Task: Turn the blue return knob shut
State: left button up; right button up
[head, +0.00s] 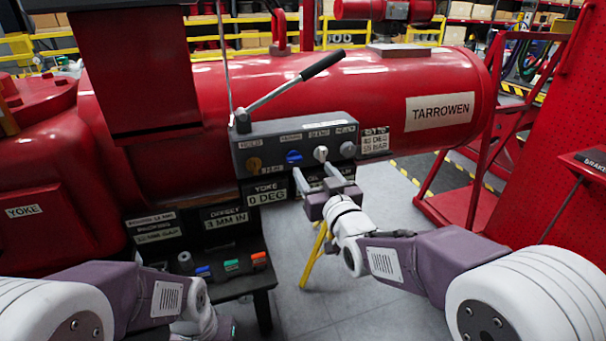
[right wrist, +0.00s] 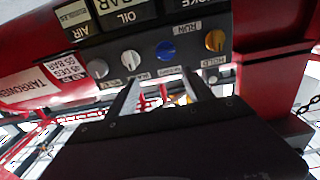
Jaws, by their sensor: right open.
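The blue return knob (head: 294,156) is on the front of a grey valve panel (head: 265,148), between an orange knob (head: 254,164) and a white knob (head: 321,153). The blue knob also shows in the right wrist view (right wrist: 165,50). My right gripper (head: 314,171) is open and empty, just in front of and below the panel, its fingers pointing towards it. In the right wrist view its fingers (right wrist: 160,82) reach up below the blue knob, apart from it. My left arm shows at the lower left, but its gripper is out of the picture.
A grey knob (head: 348,149) is at the panel's right end. A black-handled lever (head: 300,80) rises above the panel. A small bench (head: 235,285) with coloured items stands below left. A red rack (head: 480,150) stands right. The floor below is partly open.

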aim_at(296, 160)
jog(key=w+a, duration=0.1)
jog(key=w, duration=0.1)
jog(key=w+a+f+b, duration=0.1)
jog(key=w, duration=0.2)
jog(key=w+a, duration=0.2)
jog(key=w, duration=0.1)
jog(key=shift+f, duration=0.35)
jog(key=shift+s, duration=0.1)
grip_shut()
pick_arm(q)
jog(key=shift+s+a+f, duration=0.1)
jog(key=shift+f, duration=0.5)
jog(key=shift+s+a+f, duration=0.1)
jog(key=shift+f, duration=0.45)
